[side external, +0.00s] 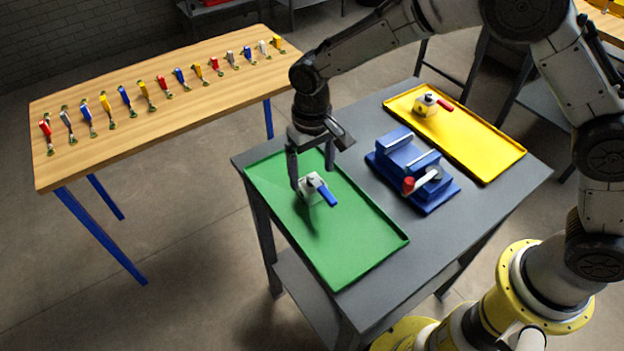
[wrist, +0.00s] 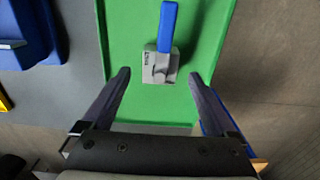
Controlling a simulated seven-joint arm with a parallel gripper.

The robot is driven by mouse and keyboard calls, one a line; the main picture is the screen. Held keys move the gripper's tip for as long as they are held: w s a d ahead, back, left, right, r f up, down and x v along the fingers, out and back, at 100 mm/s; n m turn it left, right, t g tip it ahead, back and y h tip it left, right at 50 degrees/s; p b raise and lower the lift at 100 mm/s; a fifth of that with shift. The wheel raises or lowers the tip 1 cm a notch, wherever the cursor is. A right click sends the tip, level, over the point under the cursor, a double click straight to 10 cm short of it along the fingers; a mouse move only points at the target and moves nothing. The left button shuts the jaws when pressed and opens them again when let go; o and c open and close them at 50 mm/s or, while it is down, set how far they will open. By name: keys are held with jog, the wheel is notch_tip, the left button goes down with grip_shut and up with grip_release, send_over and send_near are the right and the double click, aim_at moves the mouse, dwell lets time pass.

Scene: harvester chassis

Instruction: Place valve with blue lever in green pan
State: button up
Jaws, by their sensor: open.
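The valve with the blue lever (side external: 312,190) is at the green pan (side external: 350,242), toward its far end, in the side external view. Its grey body (wrist: 160,66) and blue lever (wrist: 168,25) show in the wrist view against the green surface. My gripper (side external: 313,178) is over the far part of the pan, close to the valve. In the wrist view my gripper (wrist: 159,76) has its fingers spread wide, with the valve between and just beyond the tips and a gap on both sides. Whether the valve's underside touches the pan is hard to tell.
A blue vise (side external: 415,172) with a red-ended handle stands on the grey table (side external: 455,235). Beyond it is a yellow pan (side external: 480,150) holding a red-lever valve (side external: 428,104). A wooden table (side external: 180,110) carries several colored-lever valves. The green pan's near half is clear.

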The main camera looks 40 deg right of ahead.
aim_at(313, 178)
notch_tip(313, 178, up, 8)
dwell(0.4)
jog(key=s+d+r+t, duration=0.3)
jog(key=s+d+r, duration=0.7)
jog(key=d+r, duration=0.15)
jog(key=s+d+t, duration=0.1)
jog(key=s+d, duration=0.3)
jog(key=s, duration=0.4)
jog(key=s+d+f+t, duration=0.1)
jog(key=s+d, duration=0.4)
jog(key=s, duration=0.3)
jog(key=shift+s+t, duration=0.2)
jog(key=shift+t, duration=0.1)
jog(key=shift+f, duration=0.1)
